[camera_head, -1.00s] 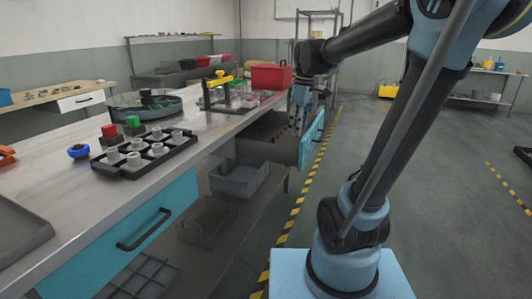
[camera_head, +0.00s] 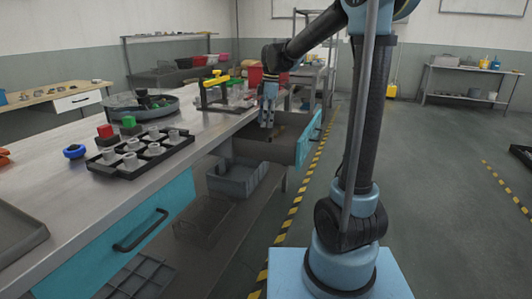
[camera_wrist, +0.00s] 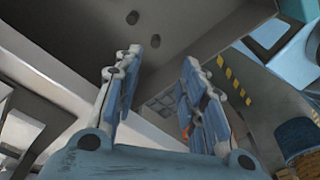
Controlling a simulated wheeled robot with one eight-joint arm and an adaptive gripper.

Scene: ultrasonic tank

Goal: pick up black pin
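My gripper (camera_head: 267,122) points down above the drawer's inner part. In the wrist view my gripper (camera_wrist: 160,62) has its fingers wide apart with nothing between them.
The bench (camera_head: 205,128) carries a black tray (camera_head: 140,157) of grey fittings, red and green blocks, a blue ring (camera_head: 74,152), a round basin (camera_head: 145,105) and a yellow-topped fixture (camera_head: 216,80). A grey bin (camera_head: 237,178) sits on the shelf below.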

